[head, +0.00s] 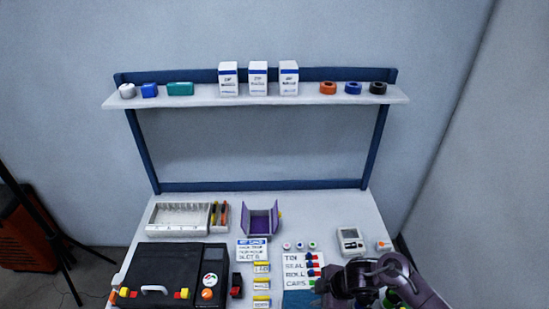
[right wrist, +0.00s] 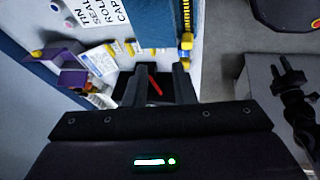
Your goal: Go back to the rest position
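My right gripper (head: 340,284) hangs over the front right of the white table (head: 345,212), in front of the printed list card (head: 297,262). In the right wrist view its two dark fingers (right wrist: 160,68) stand apart with nothing held between them. A red strip on a dark surface shows beyond the gap. My right arm comes in from the lower right of the head view and covers part of the table's front right.
A black case (head: 165,262) fills the front left. A shelf (head: 205,97) with boxes and rolls runs above. A tripod (head: 42,232) stands left.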

